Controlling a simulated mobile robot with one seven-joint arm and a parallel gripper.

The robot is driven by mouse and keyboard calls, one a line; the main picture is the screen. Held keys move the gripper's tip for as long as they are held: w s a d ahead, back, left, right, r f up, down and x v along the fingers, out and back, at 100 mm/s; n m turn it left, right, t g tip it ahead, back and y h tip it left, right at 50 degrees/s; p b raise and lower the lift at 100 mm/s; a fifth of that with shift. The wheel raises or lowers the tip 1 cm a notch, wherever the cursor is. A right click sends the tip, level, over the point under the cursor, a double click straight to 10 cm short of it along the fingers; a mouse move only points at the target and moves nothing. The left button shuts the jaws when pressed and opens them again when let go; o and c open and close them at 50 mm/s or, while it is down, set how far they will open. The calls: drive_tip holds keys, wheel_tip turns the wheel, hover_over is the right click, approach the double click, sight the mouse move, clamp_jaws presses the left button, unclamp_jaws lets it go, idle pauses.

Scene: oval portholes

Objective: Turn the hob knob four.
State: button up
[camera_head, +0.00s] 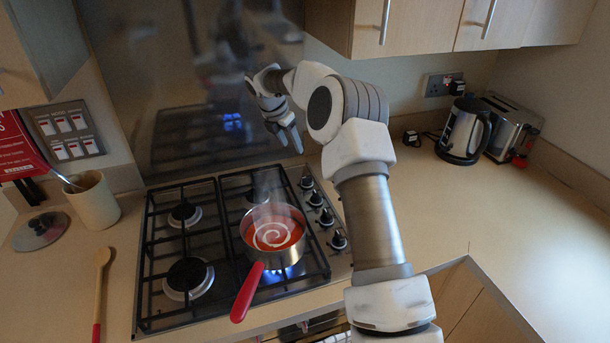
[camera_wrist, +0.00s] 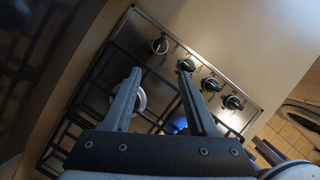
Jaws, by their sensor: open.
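The hob knobs stand in a row along the right side of the steel hob (camera_head: 290,166). In the head view they run from the back knob (camera_head: 306,182) to the front knob (camera_head: 338,239). I see no numbers, so I cannot tell which is four. In the wrist view the row runs from a back knob (camera_wrist: 159,46) to a front knob (camera_wrist: 233,103). My gripper (camera_head: 291,141) points down above the hob's back right, apart from the knobs. In the wrist view its two fingers (camera_wrist: 158,75) are spread and empty.
A saucepan of red soup (camera_head: 272,236) sits steaming on the hob, its red handle towards the front. A blue flame (camera_wrist: 180,125) shows in the wrist view. A kettle (camera_head: 464,130) and toaster (camera_head: 512,125) stand back right. The counter right of the hob is clear. Cupboards hang above.

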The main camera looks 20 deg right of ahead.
sight(306, 177)
drive_tip(key=p+x, duration=0.1)
drive_tip(key=x, duration=1.6)
drive_tip(key=shift+s+a+p, duration=0.1)
drive_tip(key=shift+p, duration=0.25)
clamp_jaws()
